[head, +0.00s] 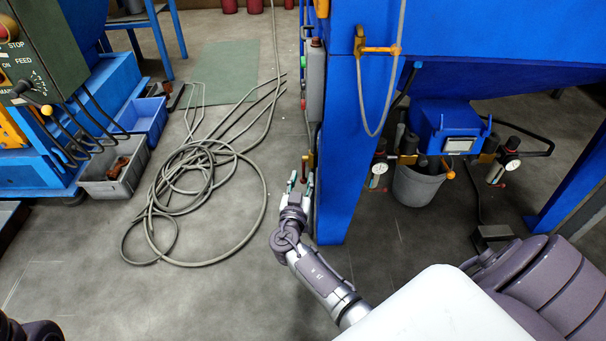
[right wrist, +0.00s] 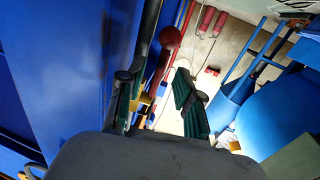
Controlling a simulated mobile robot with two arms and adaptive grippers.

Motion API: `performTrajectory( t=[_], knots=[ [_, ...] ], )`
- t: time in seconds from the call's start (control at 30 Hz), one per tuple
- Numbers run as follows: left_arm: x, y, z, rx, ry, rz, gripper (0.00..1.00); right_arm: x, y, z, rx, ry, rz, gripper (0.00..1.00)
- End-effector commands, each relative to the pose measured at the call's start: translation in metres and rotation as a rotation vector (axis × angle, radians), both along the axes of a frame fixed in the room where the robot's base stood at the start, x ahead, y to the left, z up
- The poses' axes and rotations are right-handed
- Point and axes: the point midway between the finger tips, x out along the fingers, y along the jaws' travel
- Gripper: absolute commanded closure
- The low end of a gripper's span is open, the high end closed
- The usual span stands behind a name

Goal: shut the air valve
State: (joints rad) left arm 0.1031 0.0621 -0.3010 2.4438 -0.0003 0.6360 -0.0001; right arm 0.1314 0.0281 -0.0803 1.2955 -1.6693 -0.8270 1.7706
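In the right wrist view a red ball knob (right wrist: 170,37) on a lever shows beside the blue post, with a red pipe and a yellow part close behind it. I take this to be the valve handle; how its lever is turned is hard to tell. In the head view a small dark red upright part (head: 304,168) stands at the left side of the blue post (head: 344,150), just beyond my right gripper (head: 301,183). The right gripper is open, its green-padded fingers apart, and looks empty. The knob lies ahead between its fingers, apparently untouched. My left gripper is out of view.
A coiled hose (head: 205,190) lies on the floor to the left. A grey bin (head: 115,168) and a blue bin (head: 148,118) stand by the control panel (head: 35,55). A bucket (head: 416,185) and gauges stand right of the post.

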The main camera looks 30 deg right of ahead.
Motion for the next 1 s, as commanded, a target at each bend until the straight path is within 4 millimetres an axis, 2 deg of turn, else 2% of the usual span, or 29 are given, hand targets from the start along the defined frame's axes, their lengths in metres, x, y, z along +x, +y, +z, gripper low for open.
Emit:
performTrajectory(
  t=[0.1, 0.23, 0.6, 0.8, 1.0],
  knots=[
    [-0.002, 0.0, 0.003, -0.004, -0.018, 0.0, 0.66, 0.014, -0.013, -0.001, -0.001, -0.001, -0.001, 0.65],
    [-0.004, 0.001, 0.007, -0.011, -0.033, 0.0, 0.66, 0.023, -0.021, 0.0, 0.001, -0.001, -0.001, 0.65],
    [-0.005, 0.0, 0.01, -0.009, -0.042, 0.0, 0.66, 0.026, -0.024, 0.0, 0.001, 0.001, 0.0, 0.65],
    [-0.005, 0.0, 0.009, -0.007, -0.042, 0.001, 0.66, 0.026, -0.024, 0.0, 0.001, 0.001, 0.0, 0.98],
    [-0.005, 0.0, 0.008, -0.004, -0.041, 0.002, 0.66, 0.026, -0.024, 0.0, 0.001, 0.001, 0.0, 1.0]
  ],
)
